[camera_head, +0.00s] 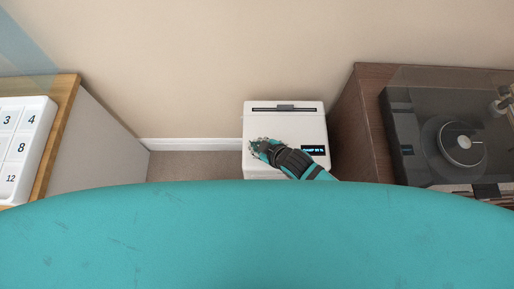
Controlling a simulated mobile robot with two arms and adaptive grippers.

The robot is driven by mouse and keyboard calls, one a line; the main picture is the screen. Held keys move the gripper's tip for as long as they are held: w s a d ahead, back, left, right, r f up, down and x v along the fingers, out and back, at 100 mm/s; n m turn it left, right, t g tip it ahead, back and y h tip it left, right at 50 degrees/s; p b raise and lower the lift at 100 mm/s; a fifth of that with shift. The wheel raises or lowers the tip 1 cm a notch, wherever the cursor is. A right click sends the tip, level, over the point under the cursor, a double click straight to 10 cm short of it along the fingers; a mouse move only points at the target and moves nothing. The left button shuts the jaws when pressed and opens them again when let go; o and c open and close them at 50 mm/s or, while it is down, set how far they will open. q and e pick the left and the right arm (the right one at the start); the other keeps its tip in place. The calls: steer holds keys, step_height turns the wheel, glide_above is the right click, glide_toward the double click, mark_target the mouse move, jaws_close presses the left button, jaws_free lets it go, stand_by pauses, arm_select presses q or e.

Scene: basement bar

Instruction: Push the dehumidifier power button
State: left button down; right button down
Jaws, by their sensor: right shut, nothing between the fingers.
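The dehumidifier (285,119) is a white box with a dark slot along its back top edge. It stands on the floor against the wall, in the middle of the view. A small dark display (313,150) with light blue marks is at the right of its top front. My right gripper (256,146) is over the left front of the dehumidifier top, shut and empty. I cannot tell whether it touches the surface. The power button cannot be made out; the gripper and arm cover part of the panel. My left gripper is not in view.
A dark wooden cabinet (352,128) with a turntable (458,142) stands close on the right. A wood-edged unit (62,100) with a white numbered panel (20,148) is on the left. Bare floor (190,166) lies between it and the dehumidifier. My teal body fills the foreground.

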step_height(320, 180, up, 6)
steer(key=p, duration=0.5)
steer(key=shift+f+p, duration=0.15)
steer(key=shift+p, duration=0.15)
